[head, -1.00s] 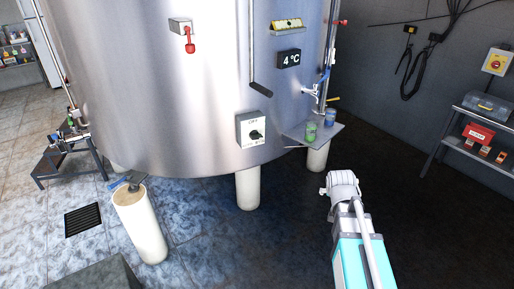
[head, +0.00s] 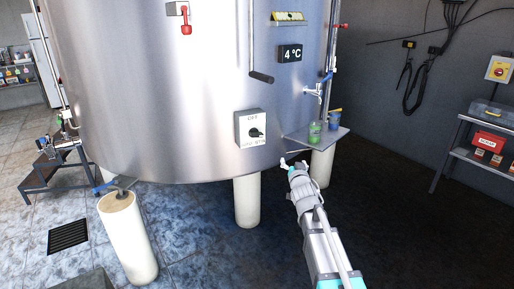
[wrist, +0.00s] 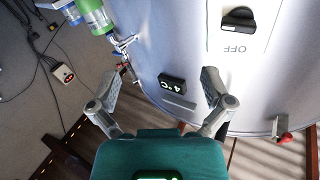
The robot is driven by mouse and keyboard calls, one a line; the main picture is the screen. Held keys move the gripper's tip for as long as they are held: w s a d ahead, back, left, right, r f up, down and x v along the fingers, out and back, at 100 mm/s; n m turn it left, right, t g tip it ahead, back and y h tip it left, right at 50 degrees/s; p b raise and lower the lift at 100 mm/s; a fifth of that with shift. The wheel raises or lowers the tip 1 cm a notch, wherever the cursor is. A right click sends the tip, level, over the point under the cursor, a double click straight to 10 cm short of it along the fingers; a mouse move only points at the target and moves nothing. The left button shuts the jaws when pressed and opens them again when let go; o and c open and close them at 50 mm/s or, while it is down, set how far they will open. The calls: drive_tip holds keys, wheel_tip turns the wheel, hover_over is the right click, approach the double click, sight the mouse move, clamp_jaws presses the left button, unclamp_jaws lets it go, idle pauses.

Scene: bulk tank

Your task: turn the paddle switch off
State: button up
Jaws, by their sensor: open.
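A grey box with a black rotary knob (head: 255,132) is on the lower front of the steel tank (head: 160,110). Its knob also shows at the top of the wrist view (wrist: 238,18), with an upside-down OFF label beside it. A red paddle-like part (head: 186,20) hangs from a small grey box higher on the tank, and it also shows at the right of the wrist view (wrist: 285,137). Which is the paddle switch, and its setting, I cannot tell. My gripper (head: 291,162) is open and empty, below and right of the knob box, apart from it.
A 4 °C display (head: 290,54) and a dark-handled rod (head: 261,77) are above. Concrete legs (head: 246,205) support the tank.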

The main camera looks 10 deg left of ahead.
sight(257, 133)
drive_tip(key=a+n+t+y+b, duration=0.1)
drive_tip(key=a+n+y+b, duration=0.2)
drive_tip(key=a, duration=0.6)
drive_tip(key=y+b, duration=0.2)
drive_tip(key=y, duration=0.1)
drive_tip(key=shift+s+f+y+b, duration=0.3)
drive_tip(key=shift+f+y+b, duration=0.05)
drive_tip(key=shift+y, duration=0.05)
drive_tip(key=p+x, duration=0.5)
drive_tip(key=x, duration=0.9)
drive_tip(key=shift+d+r, duration=0.15)
drive_tip(key=shift+d, duration=0.05)
drive_tip(key=shift+s, duration=0.1)
drive_tip(key=c, duration=1)
drive_tip(key=shift+o, duration=0.2)
